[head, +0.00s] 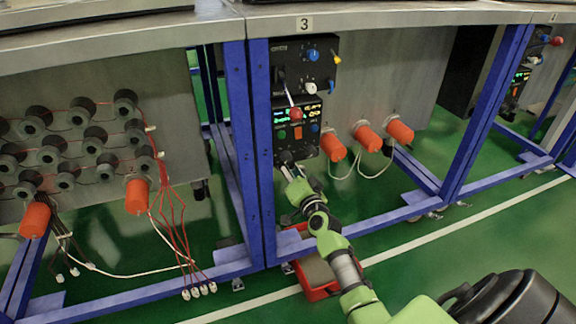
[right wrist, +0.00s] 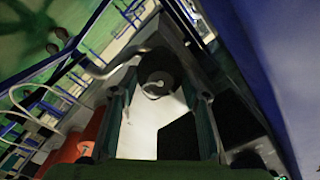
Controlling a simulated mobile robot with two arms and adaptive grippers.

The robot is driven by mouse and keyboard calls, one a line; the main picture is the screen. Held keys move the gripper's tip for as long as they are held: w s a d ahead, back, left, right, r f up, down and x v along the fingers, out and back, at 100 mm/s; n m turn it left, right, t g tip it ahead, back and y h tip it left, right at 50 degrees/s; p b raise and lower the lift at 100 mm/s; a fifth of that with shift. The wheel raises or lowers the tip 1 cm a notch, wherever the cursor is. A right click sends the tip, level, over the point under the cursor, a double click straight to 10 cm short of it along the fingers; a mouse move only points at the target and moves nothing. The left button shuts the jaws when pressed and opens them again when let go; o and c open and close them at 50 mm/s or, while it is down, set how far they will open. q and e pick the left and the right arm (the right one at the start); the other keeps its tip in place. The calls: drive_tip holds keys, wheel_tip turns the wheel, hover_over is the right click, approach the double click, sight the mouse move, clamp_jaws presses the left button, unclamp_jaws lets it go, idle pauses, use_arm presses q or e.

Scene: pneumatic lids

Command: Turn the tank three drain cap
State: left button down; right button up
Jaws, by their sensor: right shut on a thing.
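The number 3 label (head: 305,24) marks the station with the black control panels (head: 296,128). My right arm comes in from the lower right, and my right gripper (head: 289,169) is at the underside of the lower panel. In the right wrist view a dark round cap (right wrist: 157,66) sits between the two fingers of my right gripper (right wrist: 160,90), which is shut on it. The cap is mostly hidden by the gripper in the head view. Whether it has turned cannot be told. My left gripper is not in view.
Several orange cylinders (head: 367,138) with white hoses stick out right of the panel. Blue frame posts (head: 250,150) stand left of it. A red box (head: 316,277) lies on the green floor below my arm. Red wires hang from a panel at left.

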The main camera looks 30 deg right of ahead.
idle(0.4)
drive_tip(key=o, duration=1.1)
drive_tip(key=shift+s, duration=0.1)
drive_tip(key=v, duration=1.2)
drive_tip(key=shift+a+r, duration=0.1)
